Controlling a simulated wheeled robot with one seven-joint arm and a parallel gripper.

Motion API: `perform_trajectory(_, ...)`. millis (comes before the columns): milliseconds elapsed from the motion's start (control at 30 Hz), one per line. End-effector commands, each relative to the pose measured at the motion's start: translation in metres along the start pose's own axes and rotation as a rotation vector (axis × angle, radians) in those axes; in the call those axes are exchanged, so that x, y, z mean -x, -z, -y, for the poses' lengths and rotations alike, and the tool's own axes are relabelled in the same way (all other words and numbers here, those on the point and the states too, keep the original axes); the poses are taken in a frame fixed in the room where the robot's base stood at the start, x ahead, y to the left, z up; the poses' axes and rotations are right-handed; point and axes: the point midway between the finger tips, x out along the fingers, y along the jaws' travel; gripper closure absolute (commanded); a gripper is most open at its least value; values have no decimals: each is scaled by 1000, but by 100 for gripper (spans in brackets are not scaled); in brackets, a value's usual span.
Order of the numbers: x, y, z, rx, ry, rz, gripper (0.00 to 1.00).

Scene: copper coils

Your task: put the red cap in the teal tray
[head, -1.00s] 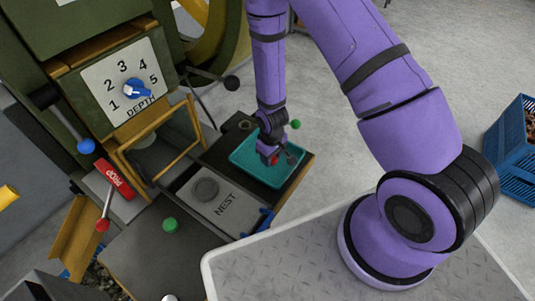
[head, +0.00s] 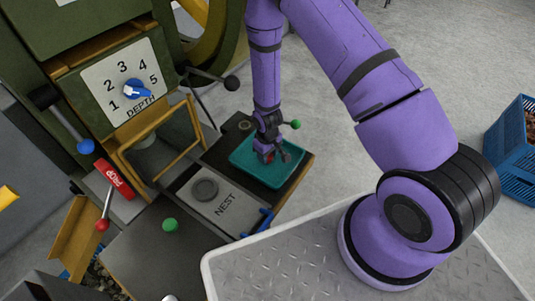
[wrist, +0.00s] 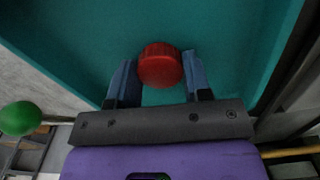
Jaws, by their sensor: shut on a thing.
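The red cap (wrist: 160,65) is between the two blue fingers of my gripper (wrist: 157,80) in the wrist view. My gripper is shut on it. The teal tray (wrist: 75,50) fills most of the wrist view behind the cap. I cannot tell whether the cap touches the tray floor. My gripper and wrist hide part of the tray.
A nest plate (head: 228,212) with a grey disc lies left of the tray. A green cap (head: 170,225) stands on the dark bench. A green ball knob (head: 295,124) is close to my wrist. A press with a wooden-framed guard (head: 160,150) stands at left. A blue crate (head: 512,160) is far right.

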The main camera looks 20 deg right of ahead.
Motion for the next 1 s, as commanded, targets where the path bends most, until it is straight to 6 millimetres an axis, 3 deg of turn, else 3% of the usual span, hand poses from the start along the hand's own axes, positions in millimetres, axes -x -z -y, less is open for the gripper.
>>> perform_trajectory(67,-2,0,0,0,0,1,82)
perform_trajectory(100,-2,0,0,0,0,0,48)
perform_trajectory(200,-2,0,0,0,0,0,29)
perform_trajectory(567,3,0,0,0,0,-1,29)
perform_trajectory(1000,71,1,0,0,-1,-3,29)
